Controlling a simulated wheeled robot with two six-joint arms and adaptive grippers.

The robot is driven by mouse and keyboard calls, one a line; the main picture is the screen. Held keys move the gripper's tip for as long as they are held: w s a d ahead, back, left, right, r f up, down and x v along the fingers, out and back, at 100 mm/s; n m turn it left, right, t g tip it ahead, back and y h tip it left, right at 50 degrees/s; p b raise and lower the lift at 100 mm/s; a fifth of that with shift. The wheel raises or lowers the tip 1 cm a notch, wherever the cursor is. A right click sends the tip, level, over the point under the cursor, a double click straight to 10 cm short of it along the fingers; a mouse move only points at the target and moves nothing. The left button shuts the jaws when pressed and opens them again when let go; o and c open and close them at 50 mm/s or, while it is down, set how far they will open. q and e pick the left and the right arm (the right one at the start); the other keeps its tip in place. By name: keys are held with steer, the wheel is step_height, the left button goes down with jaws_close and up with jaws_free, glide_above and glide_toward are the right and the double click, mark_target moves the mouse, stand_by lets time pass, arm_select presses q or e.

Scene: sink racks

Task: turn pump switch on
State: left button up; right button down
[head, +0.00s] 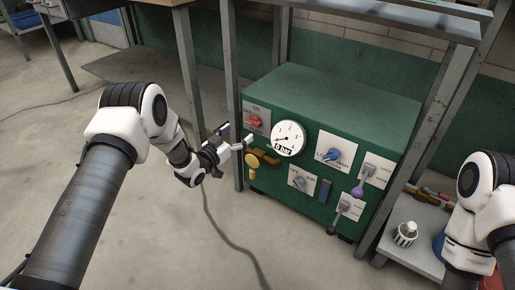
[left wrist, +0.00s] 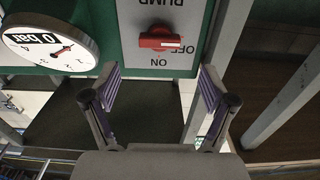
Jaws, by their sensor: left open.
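The red pump switch (head: 254,121) sits on a grey plate at the upper left of the green panel's front. In the left wrist view, which looks upside down, the switch (left wrist: 160,40) lies level, with the OFF label beside its right end and ON below it. My left gripper (head: 238,137) is just in front of and below the switch in the head view. In the left wrist view its two purple-padded fingers (left wrist: 160,88) are spread, with nothing between them, and apart from the switch. My right arm shows at the right edge; its gripper is out of view.
A round gauge (head: 288,139) reading 0 bar is beside the switch plate. A blue knob (head: 332,155), a grey knob (head: 299,184) and yellow-brown fittings (head: 264,157) share the panel. A metal frame post (head: 232,90) stands close to the left gripper.

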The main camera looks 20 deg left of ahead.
mark_target(251, 123)
arm_select(q)
steer(key=b+x, duration=0.1)
steer(key=x, duration=0.2)
steer(key=b+x, duration=0.2)
steer(key=x, duration=0.2)
steer(key=shift+f+b, duration=0.25)
steer(key=shift+b, duration=0.05)
steer(key=shift+w+d+r, duration=0.15)
steer(key=shift+w, duration=0.2)
steer(key=c, duration=1.2)
